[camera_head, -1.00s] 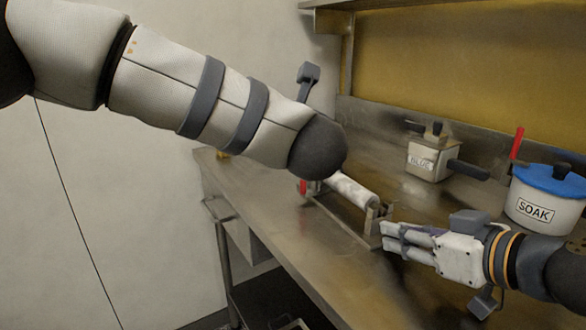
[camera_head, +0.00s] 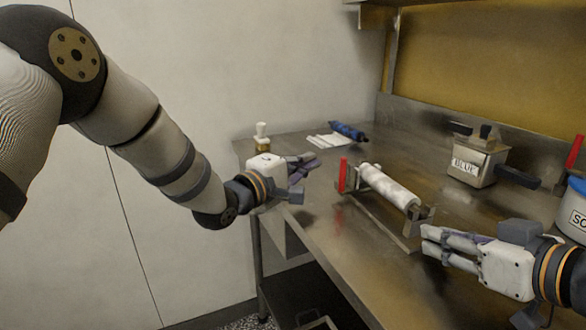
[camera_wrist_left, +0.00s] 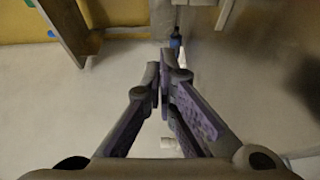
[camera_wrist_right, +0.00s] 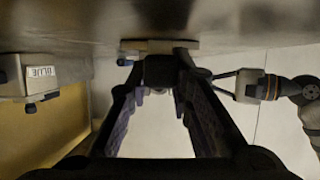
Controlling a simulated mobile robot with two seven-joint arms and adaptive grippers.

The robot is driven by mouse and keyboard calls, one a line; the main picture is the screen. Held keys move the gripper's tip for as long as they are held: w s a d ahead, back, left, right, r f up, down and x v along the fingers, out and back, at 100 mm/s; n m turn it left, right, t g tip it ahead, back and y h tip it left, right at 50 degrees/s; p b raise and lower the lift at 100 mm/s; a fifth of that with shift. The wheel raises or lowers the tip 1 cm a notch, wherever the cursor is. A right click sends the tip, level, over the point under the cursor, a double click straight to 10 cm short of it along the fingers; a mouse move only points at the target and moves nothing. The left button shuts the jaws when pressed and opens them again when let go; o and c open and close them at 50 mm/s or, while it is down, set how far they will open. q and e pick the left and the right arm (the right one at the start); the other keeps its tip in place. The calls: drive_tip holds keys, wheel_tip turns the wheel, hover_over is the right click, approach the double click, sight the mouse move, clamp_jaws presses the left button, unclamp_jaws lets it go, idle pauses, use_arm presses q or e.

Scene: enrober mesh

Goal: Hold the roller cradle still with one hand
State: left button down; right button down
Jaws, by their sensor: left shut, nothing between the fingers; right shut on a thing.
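The roller cradle (camera_head: 414,216) is a metal frame on the steel bench with a white, grey-mottled roller (camera_head: 388,186) lying across it. A red upright piece (camera_head: 342,174) stands at its far left end. My right gripper (camera_head: 426,241) is shut on the near right end of the cradle; in the right wrist view its fingers close around a dark block (camera_wrist_right: 160,70). The exact contact is partly hidden by the fingers. My left gripper (camera_head: 303,176) is shut and empty, left of the cradle and apart from it, near the bench's left edge. Its fingertips meet in the left wrist view (camera_wrist_left: 164,75).
A box pot labelled BLUE (camera_head: 474,166) stands behind the cradle. A white SOAK pot (camera_head: 574,212) is at the right edge.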

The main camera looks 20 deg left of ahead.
use_arm(q)
drive_tip(key=shift+x, duration=1.1)
drive_tip(key=s+d, duration=0.1)
drive_tip(key=d, duration=0.1)
drive_tip(key=shift+s+d, duration=0.65)
drive_tip(key=s+d, duration=0.2)
drive_tip(key=s, duration=0.1)
drive_tip(key=s+d, duration=0.3)
drive_tip(key=s, duration=0.1)
drive_tip(key=s+d, duration=0.3)
drive_tip(key=shift+s, duration=0.25)
drive_tip(key=a, duration=0.1)
drive_tip(key=w+a, duration=0.1)
drive_tip(key=a, duration=0.1)
drive_tip(key=shift+w+a, duration=0.35)
drive_tip(key=shift+w, duration=0.05)
drive_tip(key=v, duration=0.9)
